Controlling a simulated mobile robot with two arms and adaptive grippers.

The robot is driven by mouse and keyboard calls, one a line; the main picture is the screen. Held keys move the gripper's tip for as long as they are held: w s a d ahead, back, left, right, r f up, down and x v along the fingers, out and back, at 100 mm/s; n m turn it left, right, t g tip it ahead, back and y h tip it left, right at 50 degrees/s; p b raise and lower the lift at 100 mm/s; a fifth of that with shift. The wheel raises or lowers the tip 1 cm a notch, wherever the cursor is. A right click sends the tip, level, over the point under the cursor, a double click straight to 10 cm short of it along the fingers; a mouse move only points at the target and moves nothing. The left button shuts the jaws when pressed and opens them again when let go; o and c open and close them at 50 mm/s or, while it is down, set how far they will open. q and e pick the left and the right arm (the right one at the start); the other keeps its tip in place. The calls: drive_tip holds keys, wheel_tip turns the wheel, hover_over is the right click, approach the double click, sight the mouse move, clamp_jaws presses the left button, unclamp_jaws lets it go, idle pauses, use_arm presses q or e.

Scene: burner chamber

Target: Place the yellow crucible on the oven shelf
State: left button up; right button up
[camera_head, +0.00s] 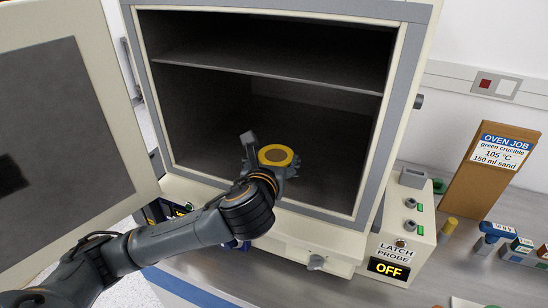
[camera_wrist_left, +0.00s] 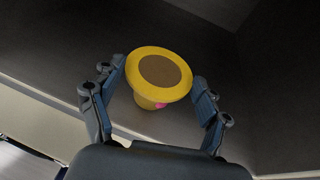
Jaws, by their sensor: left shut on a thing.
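The yellow crucible (camera_head: 276,155) is a wide-rimmed cup with a brown fill, at the open mouth of the oven in the head view. My left gripper (camera_head: 270,160) is shut on it; in the left wrist view the crucible (camera_wrist_left: 160,78) sits between the two fingers (camera_wrist_left: 155,98), with a pink spot on its side. The oven shelf (camera_head: 270,76) is a thin plate across the upper part of the chamber. The crucible appears below the shelf's level in the picture. My right gripper is not in view.
The oven door (camera_head: 65,130) stands open at the left. A latch probe box reading OFF (camera_head: 390,268) and an oven job sign (camera_head: 503,150) stand at the right. Small coloured items (camera_head: 520,245) lie on the bench. The chamber looks empty.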

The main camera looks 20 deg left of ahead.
use_arm(q)
drive_tip(key=shift+f, duration=0.15)
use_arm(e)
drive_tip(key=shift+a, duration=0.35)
use_arm(q)
drive_tip(key=o, duration=1.2)
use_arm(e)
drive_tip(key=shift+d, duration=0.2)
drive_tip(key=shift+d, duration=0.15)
use_arm(q)
drive_tip(key=shift+s+d+r, duration=0.15)
drive_tip(key=shift+s+r, duration=0.05)
drive_tip(key=shift+s, duration=0.2)
drive_tip(key=p+v, duration=0.8)
drive_tip(key=v, duration=0.3)
drive_tip(key=shift+s+r, duration=0.1)
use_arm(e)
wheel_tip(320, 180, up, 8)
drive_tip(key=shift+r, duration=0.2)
